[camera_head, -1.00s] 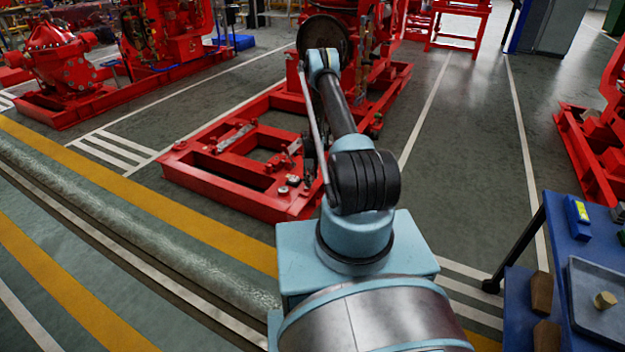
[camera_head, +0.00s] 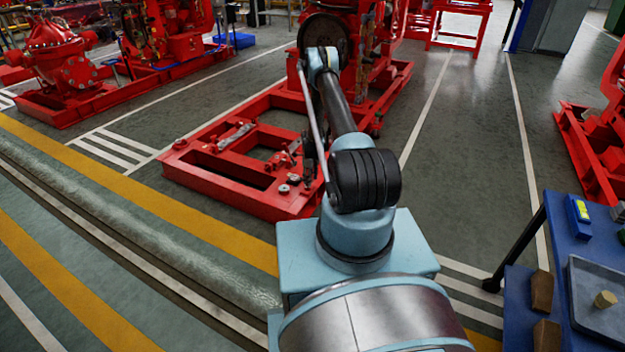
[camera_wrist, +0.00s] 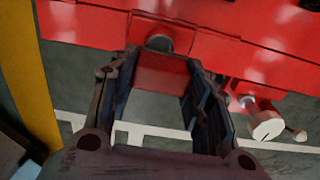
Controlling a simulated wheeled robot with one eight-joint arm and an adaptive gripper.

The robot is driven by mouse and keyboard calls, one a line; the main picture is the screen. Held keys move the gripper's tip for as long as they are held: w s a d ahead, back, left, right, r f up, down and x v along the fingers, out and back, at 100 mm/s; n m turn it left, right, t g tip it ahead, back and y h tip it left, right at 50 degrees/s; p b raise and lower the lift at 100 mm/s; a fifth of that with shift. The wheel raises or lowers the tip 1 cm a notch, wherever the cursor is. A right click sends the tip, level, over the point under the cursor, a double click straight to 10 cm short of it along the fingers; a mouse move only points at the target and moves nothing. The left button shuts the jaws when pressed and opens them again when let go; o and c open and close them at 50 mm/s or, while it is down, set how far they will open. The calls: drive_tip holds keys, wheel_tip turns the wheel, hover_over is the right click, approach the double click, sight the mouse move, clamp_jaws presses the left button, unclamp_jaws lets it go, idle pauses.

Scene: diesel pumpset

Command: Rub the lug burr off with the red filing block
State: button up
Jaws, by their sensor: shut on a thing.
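My gripper (camera_wrist: 160,68) is shut on the red filing block (camera_wrist: 162,78), which shows between the two dark fingers in the wrist view. Just beyond the block is the red pumpset frame (camera_wrist: 85,22), with a red raised part and a small grey rounded piece (camera_wrist: 159,42) on it. I cannot tell whether that piece is the lug burr, or whether the block touches it. In the head view the red frame (camera_head: 225,190) lies on the floor ahead, and my arm reaches over its right part. The gripper and block are too small and dark there to make out.
A red fitting with a pale round face (camera_wrist: 267,126) sticks out from the frame right of my gripper. A blue table (camera_head: 572,240) with a grey tray (camera_head: 600,330) stands at the right. Floor between table and frame is clear. A red pump (camera_head: 60,55) stands far left.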

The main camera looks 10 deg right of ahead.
drive_tip(key=shift+s+a+f, duration=0.15)
drive_tip(key=shift+s+a, duration=0.05)
drive_tip(key=shift+s, duration=0.1)
drive_tip(key=shift+s, duration=0.1)
drive_tip(key=shift+s+a+f, duration=0.1)
drive_tip(key=shift+s+a, duration=0.1)
drive_tip(key=shift+f, duration=0.1)
drive_tip(key=shift+f, duration=0.1)
drive_tip(key=shift+w+d+f, duration=0.3)
drive_tip(key=shift+w+d, duration=0.2)
drive_tip(key=shift+w, duration=0.25)
